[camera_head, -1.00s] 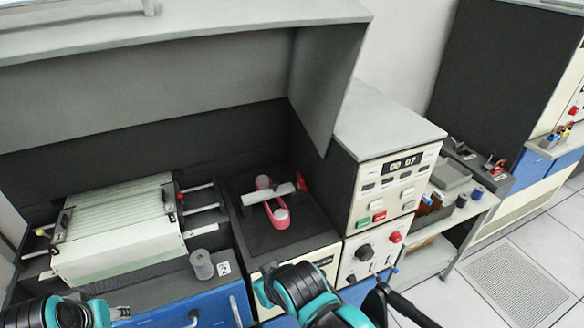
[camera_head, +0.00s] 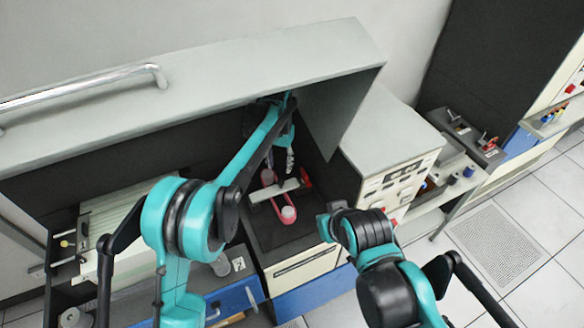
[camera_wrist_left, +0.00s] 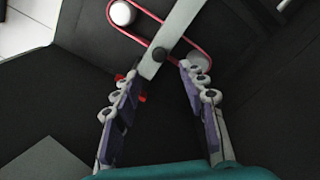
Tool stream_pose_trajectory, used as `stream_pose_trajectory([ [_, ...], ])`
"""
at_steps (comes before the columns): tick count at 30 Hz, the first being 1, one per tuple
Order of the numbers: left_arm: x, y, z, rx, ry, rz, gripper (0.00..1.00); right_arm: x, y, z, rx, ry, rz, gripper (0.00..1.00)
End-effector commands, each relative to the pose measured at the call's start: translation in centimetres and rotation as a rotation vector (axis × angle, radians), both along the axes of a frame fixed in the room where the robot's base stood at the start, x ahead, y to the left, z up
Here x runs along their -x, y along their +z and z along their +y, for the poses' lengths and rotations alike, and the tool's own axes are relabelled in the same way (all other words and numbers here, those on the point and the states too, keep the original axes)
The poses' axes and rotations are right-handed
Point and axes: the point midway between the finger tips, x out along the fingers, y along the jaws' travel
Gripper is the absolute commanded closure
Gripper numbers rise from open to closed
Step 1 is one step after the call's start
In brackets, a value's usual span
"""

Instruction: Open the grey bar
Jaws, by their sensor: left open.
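The light grey bar (camera_head: 275,191) lies across a pink-red loop belt (camera_head: 284,211) on a black recessed surface. In the left wrist view the bar (camera_wrist_left: 184,20) runs down from the top edge, and its near end with a dark round pivot lies by the fingertips. My left gripper (camera_head: 290,165) is above and behind the bar in the head view. In the left wrist view my left gripper (camera_wrist_left: 158,68) is open, its fingers either side of the bar's near end; contact cannot be told.
A grey hood (camera_head: 200,85) hangs over the recess, its side panel close to my left arm. A control box (camera_head: 385,145) stands to the right. Red pieces (camera_wrist_left: 142,98) sit by the left finger.

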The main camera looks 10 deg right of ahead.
Motion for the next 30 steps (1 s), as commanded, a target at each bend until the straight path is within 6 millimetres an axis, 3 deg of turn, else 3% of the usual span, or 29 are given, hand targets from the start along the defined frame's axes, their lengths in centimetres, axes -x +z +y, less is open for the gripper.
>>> stream_pose_trajectory([
  [15, -0.1, -7.0, -0.1, -0.001, -0.001, 0.002, 0.58, 0.0, 0.1, 0.0, 0.0, 0.0, 0.0, 1.0],
  [26, 0.0, -7.8, 0.0, -0.001, -0.001, 0.001, 0.58, 0.0, 0.1, 0.0, 0.0, 0.0, 0.0, 1.0],
  [30, 0.0, -7.8, 0.0, -0.001, -0.001, 0.001, 0.89, 0.0, 0.1, 0.0, 0.0, 0.0, 0.0, 1.0],
])
